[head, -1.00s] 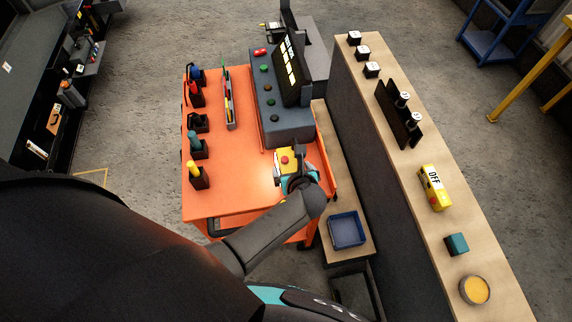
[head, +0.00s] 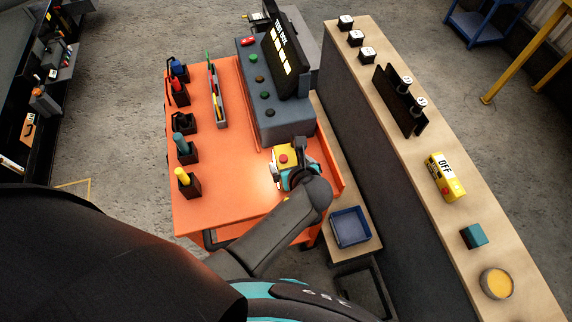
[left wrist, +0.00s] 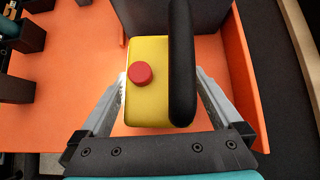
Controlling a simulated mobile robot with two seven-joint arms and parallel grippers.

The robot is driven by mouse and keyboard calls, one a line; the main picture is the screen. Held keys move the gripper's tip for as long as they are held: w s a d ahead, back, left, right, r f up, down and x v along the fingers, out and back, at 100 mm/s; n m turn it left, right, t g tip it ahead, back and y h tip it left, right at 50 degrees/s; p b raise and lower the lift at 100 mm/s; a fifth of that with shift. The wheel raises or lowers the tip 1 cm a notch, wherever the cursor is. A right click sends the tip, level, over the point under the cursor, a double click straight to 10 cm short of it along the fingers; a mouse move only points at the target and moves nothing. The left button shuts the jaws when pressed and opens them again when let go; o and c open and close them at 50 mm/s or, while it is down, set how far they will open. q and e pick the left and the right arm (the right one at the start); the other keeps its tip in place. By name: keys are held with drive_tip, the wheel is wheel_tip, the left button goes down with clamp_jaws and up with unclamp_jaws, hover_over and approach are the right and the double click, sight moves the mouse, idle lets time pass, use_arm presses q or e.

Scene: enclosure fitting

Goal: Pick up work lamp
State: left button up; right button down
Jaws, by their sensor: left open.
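The work lamp (head: 283,157) is a yellow box with a red button and a black handle. It stands on the orange cart top (head: 235,190), near its right edge, with a bright glow at its left side. My left gripper (head: 289,168) is over the lamp, partly hiding it in the head view. In the left wrist view, the open fingers (left wrist: 161,78) lie on both sides of the lamp's yellow body (left wrist: 148,100). The black handle (left wrist: 182,60) runs along the lamp's right side, close to the right finger. Whether either finger touches the lamp is unclear. My right gripper is not in view.
A grey console (head: 275,120) with buttons and a black screen stands just behind the lamp. Black holders with tools (head: 188,185) line the cart's left side. A blue tray (head: 350,228) sits right of the cart, below a long wooden-topped counter (head: 425,165).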

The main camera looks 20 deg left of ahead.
use_arm(q)
drive_tip(key=shift+d, duration=0.15)
drive_tip(key=shift+c, duration=0.2)
clamp_jaws()
drive_tip(key=shift+r, duration=0.15)
idle(0.5)
